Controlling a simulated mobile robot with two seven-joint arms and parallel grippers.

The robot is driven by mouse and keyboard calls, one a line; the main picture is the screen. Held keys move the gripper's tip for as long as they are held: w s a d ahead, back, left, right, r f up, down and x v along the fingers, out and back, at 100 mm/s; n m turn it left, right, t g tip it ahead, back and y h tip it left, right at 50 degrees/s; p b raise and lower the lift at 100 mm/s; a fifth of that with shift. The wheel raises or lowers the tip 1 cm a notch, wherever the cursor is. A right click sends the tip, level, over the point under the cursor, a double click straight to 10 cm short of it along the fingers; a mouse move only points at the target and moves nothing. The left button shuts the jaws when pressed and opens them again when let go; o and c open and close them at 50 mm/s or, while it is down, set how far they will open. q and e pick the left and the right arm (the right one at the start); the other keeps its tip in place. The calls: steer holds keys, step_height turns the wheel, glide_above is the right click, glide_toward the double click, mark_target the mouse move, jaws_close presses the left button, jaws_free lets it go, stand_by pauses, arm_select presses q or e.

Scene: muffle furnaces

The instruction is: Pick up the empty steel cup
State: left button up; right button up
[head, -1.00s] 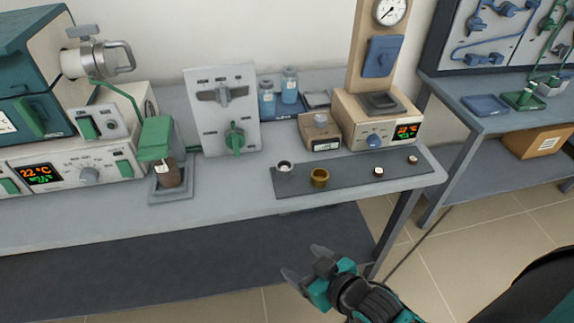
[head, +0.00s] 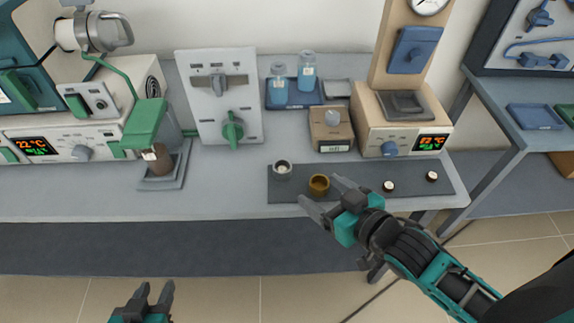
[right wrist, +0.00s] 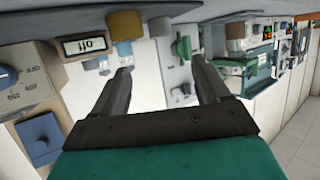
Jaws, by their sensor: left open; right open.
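The steel cup (head: 282,170) stands upright at the left end of the dark mat on the bench, its opening facing up. A brass-coloured cup (head: 319,185) stands just right of it. My right gripper (head: 323,196) is open and empty, in front of the brass cup and to the right of the steel cup, touching neither as far as I can tell. In the inverted right wrist view the brass cup (right wrist: 125,25) shows at the top, ahead of the open fingers (right wrist: 160,88). My left gripper (head: 155,293) is open and empty at the bottom, below the bench edge.
The dark mat (head: 380,200) also carries two small dark-sided pieces with pale tops (head: 389,186). Behind it stand a small box with a display (head: 331,130) and a beige instrument (head: 400,125). A brown cup (head: 158,160) stands on a grey stand at left. Bench between is clear.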

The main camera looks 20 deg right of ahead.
mark_target(277, 163)
steer(key=b+x, duration=0.1)
steer(key=x, duration=1.1)
steer(key=shift+w+a+f+b, duration=0.15)
steer(key=shift+b, duration=0.2)
steer(key=shift+c, duration=0.3)
steer(key=c, duration=1.1)
